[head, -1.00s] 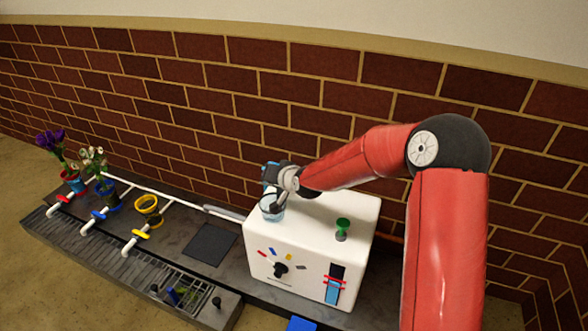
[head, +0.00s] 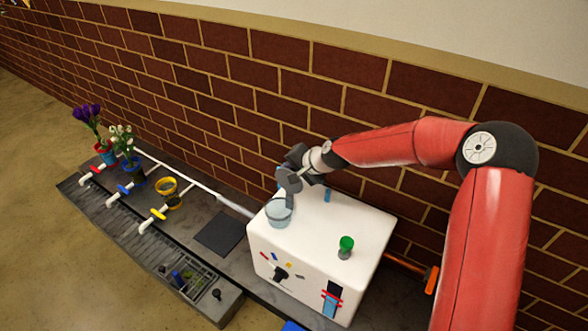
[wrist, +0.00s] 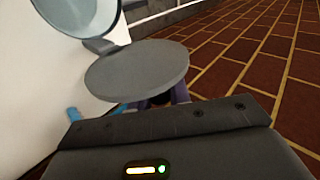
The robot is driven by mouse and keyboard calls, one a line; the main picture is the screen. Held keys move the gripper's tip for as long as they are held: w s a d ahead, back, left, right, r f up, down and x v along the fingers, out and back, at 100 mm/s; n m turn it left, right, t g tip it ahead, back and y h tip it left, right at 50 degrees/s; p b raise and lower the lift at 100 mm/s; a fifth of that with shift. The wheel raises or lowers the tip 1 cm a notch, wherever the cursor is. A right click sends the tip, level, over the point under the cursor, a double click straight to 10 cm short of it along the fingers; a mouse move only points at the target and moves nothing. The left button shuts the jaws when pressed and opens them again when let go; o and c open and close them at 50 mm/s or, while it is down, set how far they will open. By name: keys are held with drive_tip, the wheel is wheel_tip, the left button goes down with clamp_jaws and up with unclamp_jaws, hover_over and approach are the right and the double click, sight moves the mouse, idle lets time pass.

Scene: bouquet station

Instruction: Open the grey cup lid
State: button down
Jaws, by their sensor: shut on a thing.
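The pale blue cup (head: 279,212) stands at the back left of the white machine's top; its open mouth (wrist: 85,12) shows at the top left in the wrist view. The round grey cup lid (wrist: 138,70) is swung away from the mouth and joined to the cup rim by a grey hinge tab. In the head view the lid (head: 289,181) stands raised behind the cup. My gripper (head: 298,168) is at the lid, behind the cup, and is shut on the lid. The lid hides most of my fingers in the wrist view.
The white machine (head: 330,225) carries a green knob (head: 346,244) on top and a black dial (head: 280,274) in front. The brick wall (head: 240,85) is close behind. A dark square pad (head: 220,233), yellow ring (head: 166,186) and potted flowers (head: 125,140) are to the left.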

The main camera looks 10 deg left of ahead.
drive_tip(key=shift+w+d+f+g, duration=0.1)
drive_tip(key=shift+w+f+g, duration=0.1)
drive_tip(key=shift+g, duration=0.1)
drive_tip(key=c, duration=1.3)
unclamp_jaws()
drive_tip(key=shift+r, duration=0.1)
drive_tip(key=v, duration=0.7)
drive_tip(key=shift+s+d+r, duration=0.2)
drive_tip(key=shift+d, duration=0.05)
